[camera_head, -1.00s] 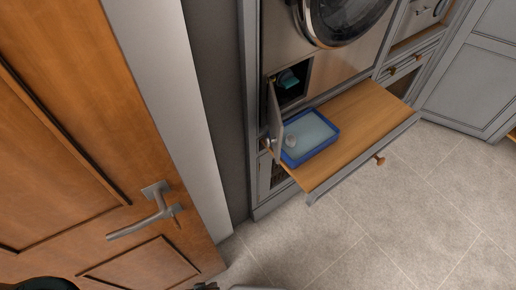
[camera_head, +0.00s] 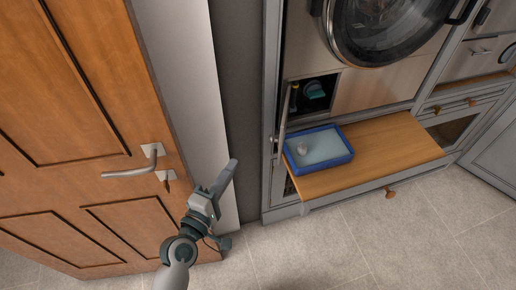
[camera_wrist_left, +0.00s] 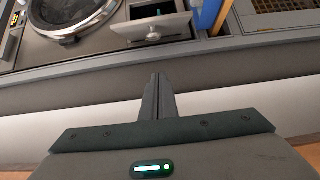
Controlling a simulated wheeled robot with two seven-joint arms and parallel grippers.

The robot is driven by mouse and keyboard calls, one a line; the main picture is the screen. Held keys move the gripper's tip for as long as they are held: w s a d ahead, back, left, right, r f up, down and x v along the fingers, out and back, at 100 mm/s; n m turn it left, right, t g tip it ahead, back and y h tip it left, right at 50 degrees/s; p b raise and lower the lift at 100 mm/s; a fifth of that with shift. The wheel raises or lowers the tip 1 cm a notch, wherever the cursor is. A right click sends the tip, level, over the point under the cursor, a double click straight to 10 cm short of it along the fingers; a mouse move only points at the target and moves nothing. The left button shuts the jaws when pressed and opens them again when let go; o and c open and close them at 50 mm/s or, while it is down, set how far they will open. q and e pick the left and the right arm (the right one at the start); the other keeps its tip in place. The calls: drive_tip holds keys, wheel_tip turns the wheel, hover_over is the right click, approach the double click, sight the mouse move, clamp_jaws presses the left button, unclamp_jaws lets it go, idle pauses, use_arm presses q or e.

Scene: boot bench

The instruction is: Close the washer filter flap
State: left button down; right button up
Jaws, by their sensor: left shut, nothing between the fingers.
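The washer filter flap (camera_head: 284,118) stands open at the left side of the dark filter opening (camera_head: 312,94) low on the washer (camera_head: 388,88). A teal part sits inside the opening. My left gripper (camera_head: 230,170) is shut and empty, in front of the dark wall strip, left of the flap and apart from it. In the left wrist view its closed fingers (camera_wrist_left: 157,98) point toward the washer front, and a grey panel with a small knob (camera_wrist_left: 153,36) shows ahead. My right gripper is not in view.
A blue tray (camera_head: 345,151) with a small pale round object (camera_head: 302,148) lies on the pulled-out wooden shelf (camera_head: 398,141) below the opening. A wooden door with a lever handle (camera_head: 140,165) stands at the left. The tiled floor (camera_head: 400,230) in front is clear.

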use_arm(q)
drive_tip(key=shift+a+r, duration=0.1)
drive_tip(key=shift+a, duration=0.05)
drive_tip(key=shift+w, duration=0.1)
drive_tip(key=w+d+p, duration=0.4)
drive_tip(key=w+d, duration=0.4)
drive_tip(key=shift+w, duration=0.2)
idle(0.5)
drive_tip(key=shift+s+d, duration=0.1)
idle(0.3)
